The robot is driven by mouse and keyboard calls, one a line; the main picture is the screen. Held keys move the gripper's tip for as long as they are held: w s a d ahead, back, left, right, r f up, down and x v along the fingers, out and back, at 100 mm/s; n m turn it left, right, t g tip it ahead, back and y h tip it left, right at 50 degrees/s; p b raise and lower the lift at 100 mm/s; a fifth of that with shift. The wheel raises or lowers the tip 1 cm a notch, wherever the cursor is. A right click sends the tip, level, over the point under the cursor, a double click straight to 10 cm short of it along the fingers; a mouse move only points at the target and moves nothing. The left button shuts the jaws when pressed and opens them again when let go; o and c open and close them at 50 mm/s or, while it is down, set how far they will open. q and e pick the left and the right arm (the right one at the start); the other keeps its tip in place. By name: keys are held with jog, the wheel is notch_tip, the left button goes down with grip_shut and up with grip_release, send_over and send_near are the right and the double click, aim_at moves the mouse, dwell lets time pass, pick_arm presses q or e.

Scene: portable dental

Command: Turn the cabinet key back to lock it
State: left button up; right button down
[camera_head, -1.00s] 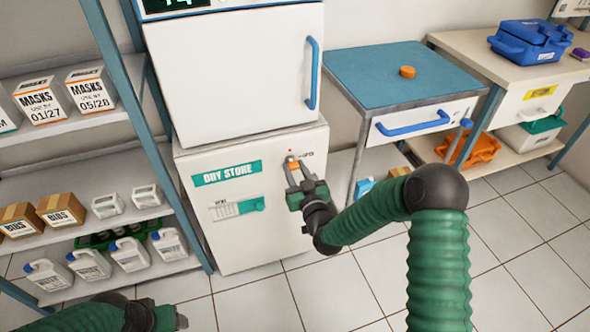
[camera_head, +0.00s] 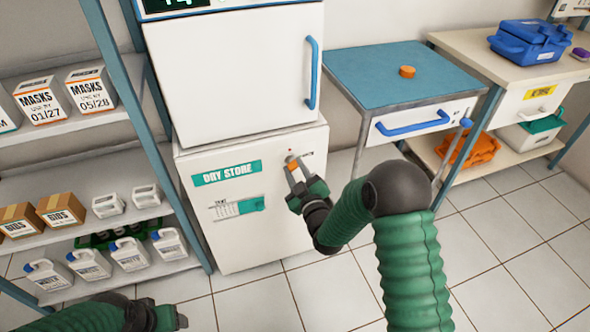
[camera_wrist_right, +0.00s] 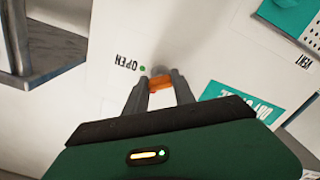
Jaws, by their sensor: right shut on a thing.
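The cabinet (camera_head: 250,240) is a white box marked "DRY STORE" at the centre of the head view. Its key (camera_head: 292,165) is orange and sits at the lock near the top right of the door. My right gripper (camera_head: 294,170) is shut on the key. The right wrist view shows the orange key (camera_wrist_right: 160,82) between the two grey fingers, in front of a round grey lock (camera_wrist_right: 158,71). A green dot and the word "OPEN" are beside the lock there. My left gripper (camera_head: 170,318) is low at the left, away from the cabinet; its fingers are hard to make out.
A white unit with a blue handle (camera_head: 312,72) stands on the cabinet. A shelf rack (camera_head: 150,120) with boxes and bottles is at the left. A blue-topped table (camera_head: 365,75) with an orange puck (camera_head: 407,72) is at the right. The floor in front is clear.

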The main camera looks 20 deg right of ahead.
jog(key=n, duration=0.5)
jog(key=shift+a+n, duration=0.15)
jog(key=shift+n, duration=0.15)
jog(key=n, duration=0.5)
jog(key=shift+f+n, duration=0.1)
jog(key=shift+n, duration=0.2)
jog(key=c, duration=1)
grip_release()
jog(key=shift+f, duration=0.1)
jog(key=shift+c, duration=0.2)
jog(key=shift+p, duration=0.3)
jog(key=shift+s, duration=0.25)
jog(key=s+p, duration=0.3)
jog(key=s, duration=1.3)
jog(key=shift+s+d+p, duration=0.2)
jog(key=shift+d+p, duration=0.1)
jog(key=shift+p, duration=0.05)
